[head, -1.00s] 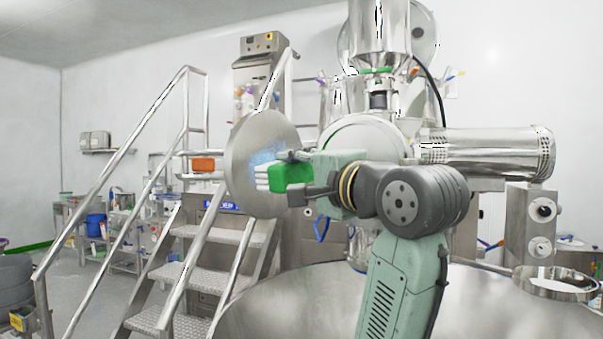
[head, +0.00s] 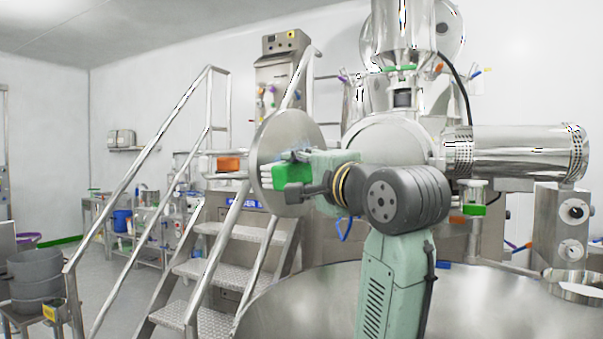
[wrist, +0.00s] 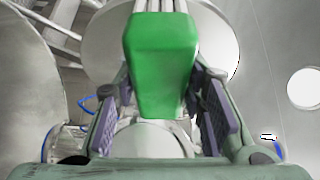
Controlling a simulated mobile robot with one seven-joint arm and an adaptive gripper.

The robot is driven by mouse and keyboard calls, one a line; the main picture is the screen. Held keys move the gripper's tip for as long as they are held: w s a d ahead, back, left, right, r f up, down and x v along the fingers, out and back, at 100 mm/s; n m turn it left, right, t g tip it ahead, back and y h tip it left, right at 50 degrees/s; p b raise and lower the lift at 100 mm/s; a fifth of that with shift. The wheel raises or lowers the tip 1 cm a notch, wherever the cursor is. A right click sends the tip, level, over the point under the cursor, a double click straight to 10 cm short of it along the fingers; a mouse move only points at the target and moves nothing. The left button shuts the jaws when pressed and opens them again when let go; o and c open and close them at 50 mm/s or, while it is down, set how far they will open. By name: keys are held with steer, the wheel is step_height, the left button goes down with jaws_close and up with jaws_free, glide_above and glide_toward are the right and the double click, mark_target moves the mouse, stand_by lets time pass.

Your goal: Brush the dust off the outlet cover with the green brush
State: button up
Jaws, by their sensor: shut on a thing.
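The outlet cover (head: 291,128) is a round steel disc in the middle of the head view. It also fills the upper middle of the wrist view (wrist: 105,45), behind the brush. My gripper (head: 297,170) is shut on the green brush (head: 294,175), in front of the cover's lower half. In the wrist view the brush's green block (wrist: 160,60) sits between the two finger pads, with pale bristles pointing away. In the head view the bristles lie over the cover's lower left; contact cannot be told. A faint bluish patch of dust shows beside my gripper, which partly hides it.
Steel stairs with handrails (head: 170,130) stand left of the cover. An orange block (head: 229,164) sits near the rail behind it. A large steel vessel (head: 320,305) fills the lower front. Grey tubs (head: 35,278) stand at lower left.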

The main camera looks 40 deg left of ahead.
steer(key=shift+a, duration=1.15)
stand_by(0.4)
steer(key=shift+w, duration=5.95)
steer(key=shift+s+r+b, duration=0.2)
steer(key=shift+s+b, duration=0.55)
steer(key=shift+s, duration=1.2)
steer(key=shift+s+r+b, duration=0.15)
steer(key=shift+s+b, duration=0.55)
steer(key=shift+s, duration=1.25)
steer(key=shift+s+r+b, duration=0.2)
steer(key=shift+s+b, duration=0.55)
steer(key=shift+s, duration=1.2)
steer(key=shift+s+r, duration=0.1)
steer(key=shift+s, duration=0.05)
steer(key=shift+r+p, duration=0.6)
steer(key=w+p, duration=0.3)
steer(key=w, duration=0.9)
steer(key=shift+d, duration=0.15)
